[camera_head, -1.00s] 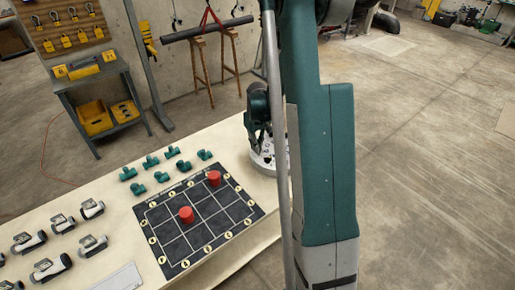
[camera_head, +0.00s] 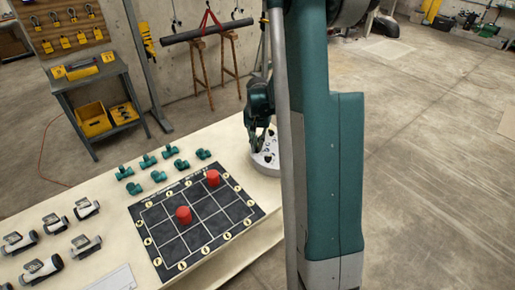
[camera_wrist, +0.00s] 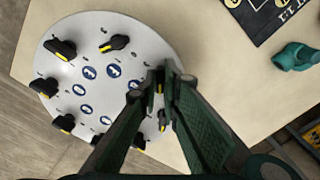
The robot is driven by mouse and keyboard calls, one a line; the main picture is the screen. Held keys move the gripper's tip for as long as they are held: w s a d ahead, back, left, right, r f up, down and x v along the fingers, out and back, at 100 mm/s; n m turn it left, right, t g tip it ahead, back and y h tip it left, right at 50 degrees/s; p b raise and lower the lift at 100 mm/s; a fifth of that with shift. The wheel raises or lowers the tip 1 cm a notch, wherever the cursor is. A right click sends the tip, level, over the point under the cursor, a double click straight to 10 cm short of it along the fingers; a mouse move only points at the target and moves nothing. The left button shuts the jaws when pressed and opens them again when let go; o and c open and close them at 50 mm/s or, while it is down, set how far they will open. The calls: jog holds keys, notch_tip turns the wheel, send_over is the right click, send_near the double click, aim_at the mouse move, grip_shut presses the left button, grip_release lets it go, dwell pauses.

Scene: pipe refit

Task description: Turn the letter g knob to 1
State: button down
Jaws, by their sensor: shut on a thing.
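A round white panel (camera_wrist: 62,35) with several black knobs and blue round labels lies on the pale table. Each knob carries a yellow pointer line. In the head view the panel (camera_head: 266,164) is at the table's far right end, partly behind my arm. My gripper (camera_wrist: 162,77) is over the panel's right side in the wrist view, shut on a black knob (camera_wrist: 160,87) between its fingertips. In the head view my gripper (camera_head: 258,143) reaches down to the panel. The letters are too small to read, so I cannot tell which knob is the g knob.
Other black knobs stand close by, such as one at the top (camera_wrist: 114,43) and one at upper left (camera_wrist: 62,50). A dark grid board (camera_head: 160,228) with two red pieces (camera_head: 184,215), teal pipe fittings (camera_head: 134,188) and grey-white valves (camera_head: 86,208) lie left of the panel.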

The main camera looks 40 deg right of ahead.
jog(key=shift+m, duration=0.9)
jog(key=c, duration=2.6)
grip_release()
jog(key=shift+o, duration=0.2)
notch_tip(320, 180, up, 12)
